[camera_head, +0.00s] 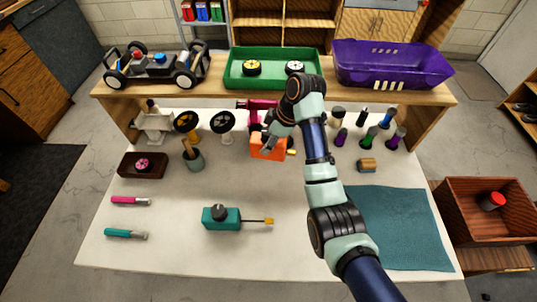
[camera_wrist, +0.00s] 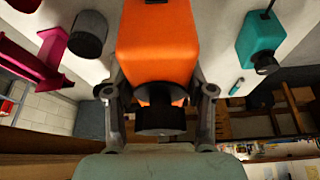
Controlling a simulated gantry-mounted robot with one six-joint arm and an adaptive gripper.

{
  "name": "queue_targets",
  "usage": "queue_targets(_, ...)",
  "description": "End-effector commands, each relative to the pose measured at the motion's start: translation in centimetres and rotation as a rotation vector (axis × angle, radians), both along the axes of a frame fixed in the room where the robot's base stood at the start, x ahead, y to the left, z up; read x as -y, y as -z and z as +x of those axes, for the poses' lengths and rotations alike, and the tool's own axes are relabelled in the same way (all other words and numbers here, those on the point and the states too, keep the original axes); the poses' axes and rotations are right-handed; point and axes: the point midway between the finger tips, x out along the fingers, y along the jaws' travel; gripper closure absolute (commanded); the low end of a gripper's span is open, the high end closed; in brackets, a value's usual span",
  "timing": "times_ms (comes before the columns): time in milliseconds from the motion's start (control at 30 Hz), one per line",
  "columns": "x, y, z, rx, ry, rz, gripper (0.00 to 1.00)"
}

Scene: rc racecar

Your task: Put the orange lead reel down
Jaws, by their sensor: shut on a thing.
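The orange lead reel (camera_head: 266,153) is a boxy orange block with a dark knob, at the back middle of the white table. My gripper (camera_head: 272,140) is shut on it from above. In the wrist view the orange reel (camera_wrist: 158,40) fills the space between the two fingers of my gripper (camera_wrist: 158,85), its black knob toward the palm. I cannot tell whether its underside touches the table. A similar teal reel (camera_head: 221,218) with a black knob and yellow-tipped lead lies at the front middle; it also shows in the wrist view (camera_wrist: 262,38).
A magenta stand (camera_head: 258,107) is close behind the orange reel. A wooden block (camera_head: 367,165) lies near the teal mat (camera_head: 400,225). The table's front left and middle right have bare room.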

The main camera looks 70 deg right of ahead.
Motion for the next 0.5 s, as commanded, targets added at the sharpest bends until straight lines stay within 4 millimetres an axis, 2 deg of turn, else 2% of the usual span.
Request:
queue_targets(33, 0.1, -2.0, 0.1, 0.003, 0.000, -0.005, 0.85)
queue_targets(100, 0.1, -4.4, 0.0, 0.002, 0.000, -0.003, 0.85)
queue_targets(200, 0.0, -6.7, 0.0, -0.001, 0.001, 0.001, 0.85)
queue_targets(333, 0.0, -7.7, 0.0, -0.001, 0.001, 0.001, 0.85)
queue_targets(500, 0.0, -7.8, 0.0, -0.001, 0.001, 0.001, 0.85)
